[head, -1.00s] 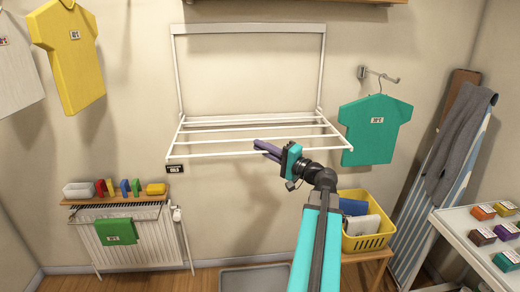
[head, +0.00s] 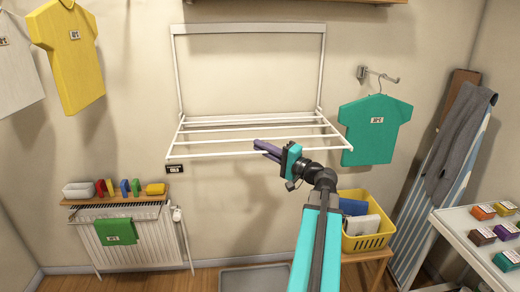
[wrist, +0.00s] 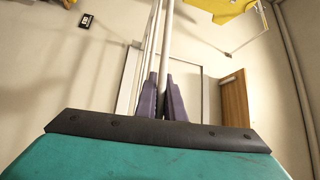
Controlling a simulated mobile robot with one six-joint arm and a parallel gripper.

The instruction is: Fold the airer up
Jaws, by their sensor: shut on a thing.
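The white airer (head: 212,155) is mounted on the wall, its rack of rails folded down and standing out roughly level below an upright wall frame (head: 178,80). My gripper (head: 262,149) is at the rack's front rail, near its middle. In the wrist view the two purple fingers (wrist: 162,100) stand on either side of a white rail (wrist: 163,55) and are shut on it. The rack's rails are bare. The exact contact is partly hidden by the fingers in the head view.
A teal shirt (head: 375,131) hangs on a wall hook right of the airer. A yellow basket (head: 368,243) with cloths stands below it. A radiator (head: 140,245) with a shelf of small items is at the lower left. The wall above the rack is clear.

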